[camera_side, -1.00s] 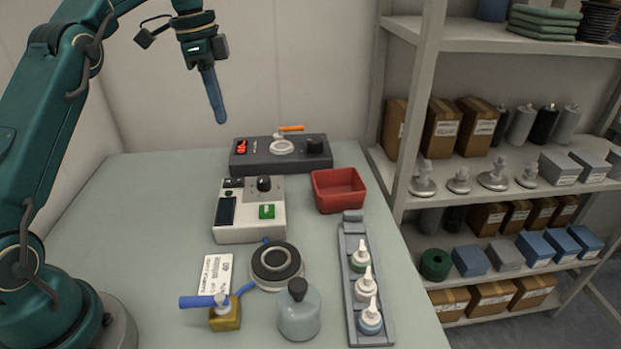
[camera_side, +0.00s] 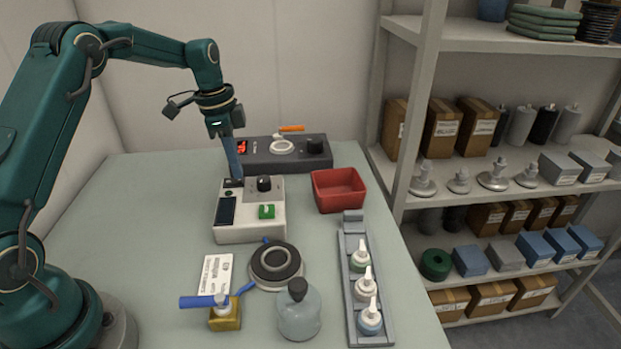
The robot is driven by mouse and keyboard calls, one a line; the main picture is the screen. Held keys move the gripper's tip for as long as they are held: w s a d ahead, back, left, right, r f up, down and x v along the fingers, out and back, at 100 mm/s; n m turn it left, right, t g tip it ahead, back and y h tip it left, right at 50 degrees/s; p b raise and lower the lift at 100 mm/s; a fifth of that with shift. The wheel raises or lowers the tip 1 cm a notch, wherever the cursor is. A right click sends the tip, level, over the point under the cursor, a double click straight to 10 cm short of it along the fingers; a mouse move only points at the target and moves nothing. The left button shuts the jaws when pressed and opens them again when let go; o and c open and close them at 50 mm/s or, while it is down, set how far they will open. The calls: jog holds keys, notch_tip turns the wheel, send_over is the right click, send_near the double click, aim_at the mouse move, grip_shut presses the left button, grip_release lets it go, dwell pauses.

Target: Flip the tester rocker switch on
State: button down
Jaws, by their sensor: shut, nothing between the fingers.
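The tester appears to be the beige box (camera_side: 250,233) in the middle of the table, with a dark screen, a black knob (camera_side: 264,184) and a green part (camera_side: 267,211) on top. A small black switch (camera_side: 230,184), which looks like the rocker, sits at its back left corner. My gripper (camera_side: 238,178) is shut and empty, with its blue fingers pointing down at this switch. The fingertips cover part of the switch. I cannot tell whether they touch it or which way the rocker is tilted.
A dark box (camera_side: 290,163) with a red display stands just behind the tester. A red bin (camera_side: 339,190) is to the right. A grey rack (camera_side: 381,325) of bottles, a round black-topped disc (camera_side: 276,263), a jar (camera_side: 299,317) and a blue-handled valve (camera_side: 225,315) stand in front.

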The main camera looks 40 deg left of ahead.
jog(key=shift+f, duration=0.35)
jog(key=shift+w+d+f, duration=0.1)
jog(key=shift+f, duration=0.1)
dwell(0.4)
jog(key=shift+s+a+r, duration=0.2)
jog(key=shift+s+a, duration=0.35)
